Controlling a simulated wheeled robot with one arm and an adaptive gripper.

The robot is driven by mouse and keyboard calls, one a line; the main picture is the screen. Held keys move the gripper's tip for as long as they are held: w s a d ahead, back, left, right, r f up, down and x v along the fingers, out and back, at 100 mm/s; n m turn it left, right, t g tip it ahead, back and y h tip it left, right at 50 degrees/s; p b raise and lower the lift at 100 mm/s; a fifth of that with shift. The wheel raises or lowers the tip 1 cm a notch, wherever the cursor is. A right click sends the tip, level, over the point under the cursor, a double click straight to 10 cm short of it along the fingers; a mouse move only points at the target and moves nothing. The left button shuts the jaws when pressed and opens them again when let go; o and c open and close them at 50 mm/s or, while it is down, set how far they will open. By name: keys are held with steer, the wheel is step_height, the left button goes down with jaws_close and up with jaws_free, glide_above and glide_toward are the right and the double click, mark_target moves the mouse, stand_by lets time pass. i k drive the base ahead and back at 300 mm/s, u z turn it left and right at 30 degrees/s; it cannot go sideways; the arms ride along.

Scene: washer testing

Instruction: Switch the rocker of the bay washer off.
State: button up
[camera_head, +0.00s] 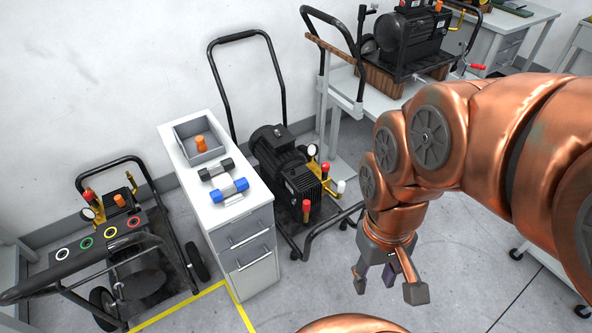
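A washer (140,275) stands at the left beside yellow floor lines, with a black frame, wheels, a gauge and an orange cap. It appears to be the bay washer. My gripper (388,287) hangs over bare floor, right of centre, well away from this washer. Its fingers are spread apart with nothing between them.
A white drawer cabinet (240,235) stands between the left washer and a second washer (285,170). A third washer (410,35) sits on a table behind. Floor below my gripper is clear.

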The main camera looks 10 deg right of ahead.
mark_target(276, 132)
steer(key=u, duration=0.25)
steer(key=i, duration=1.15)
steer(key=u, duration=0.1)
